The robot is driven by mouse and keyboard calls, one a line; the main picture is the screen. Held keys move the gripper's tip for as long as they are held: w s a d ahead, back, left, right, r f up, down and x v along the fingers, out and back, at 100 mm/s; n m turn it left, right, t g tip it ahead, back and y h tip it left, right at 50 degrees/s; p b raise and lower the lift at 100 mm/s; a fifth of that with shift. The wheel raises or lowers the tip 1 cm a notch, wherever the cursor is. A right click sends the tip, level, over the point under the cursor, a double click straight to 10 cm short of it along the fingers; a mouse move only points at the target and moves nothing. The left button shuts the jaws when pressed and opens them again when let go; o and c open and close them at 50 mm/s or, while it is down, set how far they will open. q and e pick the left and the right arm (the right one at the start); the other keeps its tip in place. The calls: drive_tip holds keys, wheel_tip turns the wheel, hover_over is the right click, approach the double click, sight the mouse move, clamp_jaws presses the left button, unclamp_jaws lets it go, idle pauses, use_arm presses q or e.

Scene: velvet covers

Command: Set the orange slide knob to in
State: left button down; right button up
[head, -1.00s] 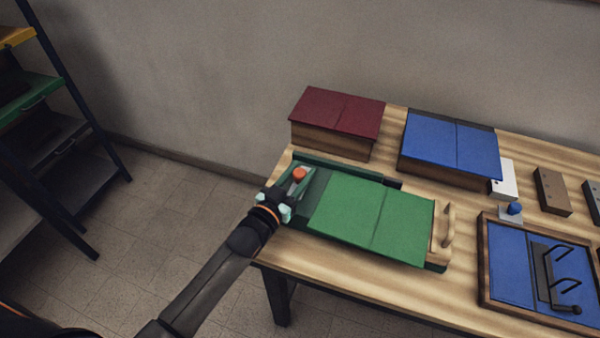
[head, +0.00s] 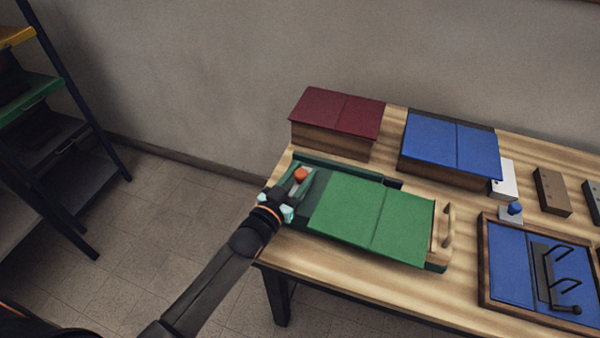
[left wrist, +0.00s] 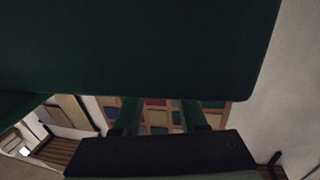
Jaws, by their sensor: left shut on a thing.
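The orange slide knob (head: 301,174) sits on a pale grey strip at the left end of the green box (head: 312,199). My left gripper (head: 276,205) is at that end of the box, below and left of the knob, with a visible gap to it. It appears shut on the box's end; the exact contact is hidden. In the left wrist view, my fingers (left wrist: 162,117) stand apart, their tips hidden by a dark green mass, apparently the box (left wrist: 150,50). The knob is not seen there. My right gripper is not in view.
A maroon-topped box (head: 337,112) and a blue-topped box (head: 450,147) stand behind on the wooden table (head: 335,271). A blue knob (head: 515,208) and a blue tray with black handles (head: 510,270) are at the right. A shelf (head: 60,130) stands far left.

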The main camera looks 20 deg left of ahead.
use_arm(q)
drive_tip(key=shift+s+d, duration=0.1)
drive_tip(key=shift+d, duration=1.9)
drive_tip(key=shift+c, duration=2.2)
unclamp_jaws()
drive_tip(key=v, duration=1.2)
drive_tip(key=shift+s, duration=0.25)
drive_tip(key=shift+a, duration=0.15)
